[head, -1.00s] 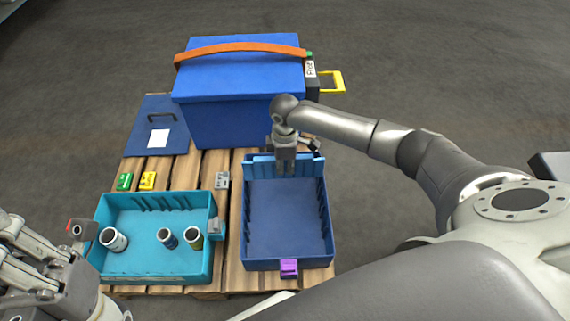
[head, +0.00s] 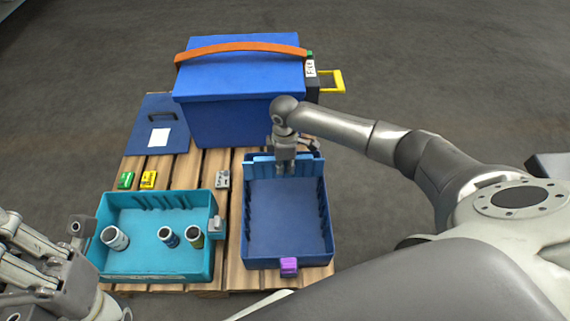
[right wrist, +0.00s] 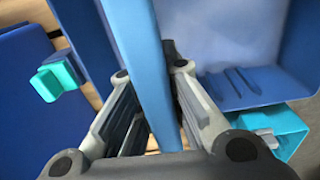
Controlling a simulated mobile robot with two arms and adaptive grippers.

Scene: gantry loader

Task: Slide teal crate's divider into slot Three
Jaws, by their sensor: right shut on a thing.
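My right gripper (head: 287,167) is at the back end of the dark blue crate (head: 289,262). It is shut on a light blue divider (head: 262,168) that lies crosswise near that crate's back wall. In the right wrist view the divider (right wrist: 140,60) runs between the fingers (right wrist: 160,125). I cannot tell how deep it sits in the slots. The teal crate (head: 150,274) stands to the left, with ribs on its back wall and no divider visible in it. My left gripper (head: 45,235) is at the left edge beside the teal crate; its fingertips are unclear.
A big blue box (head: 240,90) with an orange strap is behind. Green (head: 125,180) and yellow (head: 148,179) blocks lie on the wooden pallet (head: 195,172). A purple clip (head: 289,267) is on the dark blue crate's front.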

